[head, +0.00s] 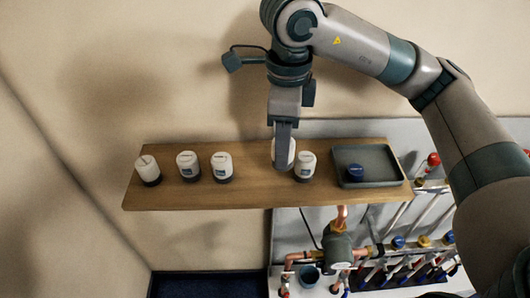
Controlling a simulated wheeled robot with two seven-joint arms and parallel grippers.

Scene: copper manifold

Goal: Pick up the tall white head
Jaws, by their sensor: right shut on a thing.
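A white head (291,153), partly hidden behind my fingers, stands at or just above the wooden shelf (250,195). It shows taller than the white head (305,166) close on its right. My right gripper (283,157) comes down from above and is shut on the partly hidden head. Whether the base of that head touches the shelf is hard to tell. My left gripper is not in view.
Several other white heads with dark bases stand on the shelf, including one at the left end (148,170) and one mid-left (222,167). Copper pipework with a grey valve body (335,252) is below.

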